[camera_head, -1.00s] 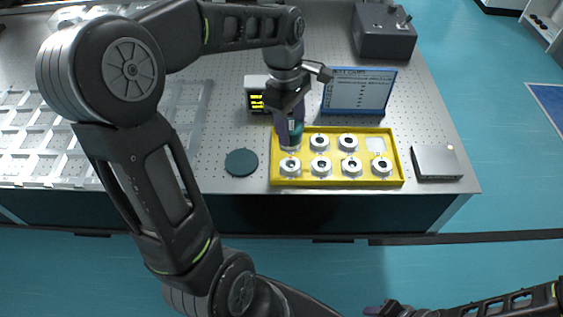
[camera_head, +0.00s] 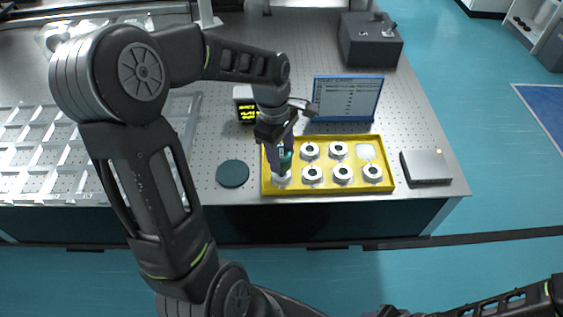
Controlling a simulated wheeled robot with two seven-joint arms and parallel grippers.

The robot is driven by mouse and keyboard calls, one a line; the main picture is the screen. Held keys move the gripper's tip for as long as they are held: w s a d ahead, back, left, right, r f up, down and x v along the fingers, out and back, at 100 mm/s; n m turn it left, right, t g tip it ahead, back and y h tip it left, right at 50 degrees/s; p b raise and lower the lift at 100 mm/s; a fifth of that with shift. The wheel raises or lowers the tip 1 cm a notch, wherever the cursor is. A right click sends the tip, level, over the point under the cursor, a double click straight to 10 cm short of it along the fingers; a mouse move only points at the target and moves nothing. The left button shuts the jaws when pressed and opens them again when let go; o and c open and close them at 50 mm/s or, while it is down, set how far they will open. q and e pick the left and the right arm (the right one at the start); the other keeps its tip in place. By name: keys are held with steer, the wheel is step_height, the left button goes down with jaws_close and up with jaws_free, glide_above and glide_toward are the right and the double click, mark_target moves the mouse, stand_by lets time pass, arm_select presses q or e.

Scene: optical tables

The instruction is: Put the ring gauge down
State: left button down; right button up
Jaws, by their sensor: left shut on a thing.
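My left gripper (camera_head: 283,167) points down at the left end of the yellow tray (camera_head: 384,188). It is shut on a whitish ring gauge (camera_head: 282,179) at the tray's front left corner. The fingers hide part of this ring, and I cannot tell whether it touches the tray floor. Several similar rings sit in the tray, such as a front-row one (camera_head: 313,181).
A dark green disc (camera_head: 232,174) lies left of the tray. Behind stand a small yellow-lit display (camera_head: 245,105) and a blue-framed panel (camera_head: 347,98). A grey box (camera_head: 426,167) is on the right, a dark box (camera_head: 370,42) farther back. Clear racks (camera_head: 45,155) fill the left.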

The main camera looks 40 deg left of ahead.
mark_target(282, 164)
arm_select(q)
steer(key=shift+f, duration=1.75)
steer(key=shift+f, duration=0.1)
steer(key=shift+f, duration=0.15)
steer(key=c, duration=0.7)
jaws_free()
steer(key=shift+o, duration=0.2)
steer(key=shift+r, duration=0.2)
steer(key=r, duration=0.4)
steer(key=a+r, duration=0.1)
steer(key=r, duration=0.7)
steer(key=shift+s+a, duration=0.1)
steer(key=shift+a, duration=0.1)
